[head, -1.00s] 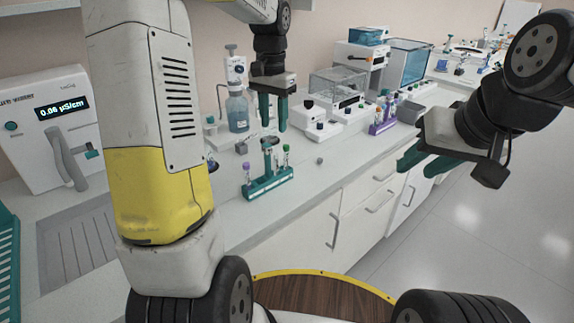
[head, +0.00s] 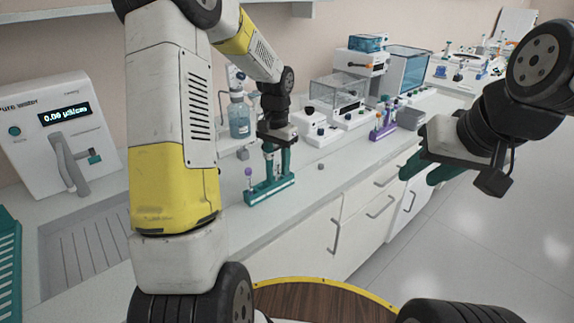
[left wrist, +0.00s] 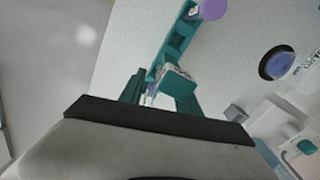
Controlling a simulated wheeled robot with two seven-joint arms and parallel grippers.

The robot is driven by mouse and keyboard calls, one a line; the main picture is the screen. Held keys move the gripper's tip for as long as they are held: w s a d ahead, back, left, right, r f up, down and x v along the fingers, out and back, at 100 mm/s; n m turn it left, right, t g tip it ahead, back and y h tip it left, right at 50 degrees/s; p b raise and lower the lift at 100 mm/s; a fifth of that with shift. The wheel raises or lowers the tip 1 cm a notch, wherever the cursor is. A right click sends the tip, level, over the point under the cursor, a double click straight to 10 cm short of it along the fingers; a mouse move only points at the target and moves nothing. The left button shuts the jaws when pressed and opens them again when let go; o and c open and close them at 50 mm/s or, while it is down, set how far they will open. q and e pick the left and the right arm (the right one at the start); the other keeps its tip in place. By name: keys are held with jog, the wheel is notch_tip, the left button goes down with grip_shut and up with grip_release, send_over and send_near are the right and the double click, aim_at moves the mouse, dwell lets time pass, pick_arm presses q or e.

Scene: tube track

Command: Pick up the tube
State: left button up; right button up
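A teal tube rack (head: 272,191) stands on the bench, with a purple-capped tube (head: 248,173) upright at its left end. The purple cap (left wrist: 213,8) and part of the rack (left wrist: 173,47) also show in the left wrist view. My left gripper (head: 278,172) points down over the right part of the rack, its fingers apart on either side of it. In the left wrist view something pale and glassy shows between the fingers, partly hidden by a teal block (left wrist: 176,80); I cannot tell whether they touch it. My right gripper (head: 424,172) is open and empty, away from the rack.
A small grey cap-like piece (head: 320,166) lies right of the rack. A purple rack (head: 383,133) and white instruments (head: 340,115) stand farther along the bench. A blue-liquid bottle (head: 239,122) is behind the rack.

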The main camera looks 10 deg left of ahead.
pick_arm(q)
jog(key=shift+f, duration=0.3)
grip_shut()
jog(key=shift+r, duration=0.2)
notch_tip(320, 180, up, 18)
jog(key=shift+f, duration=0.15)
dwell(0.4)
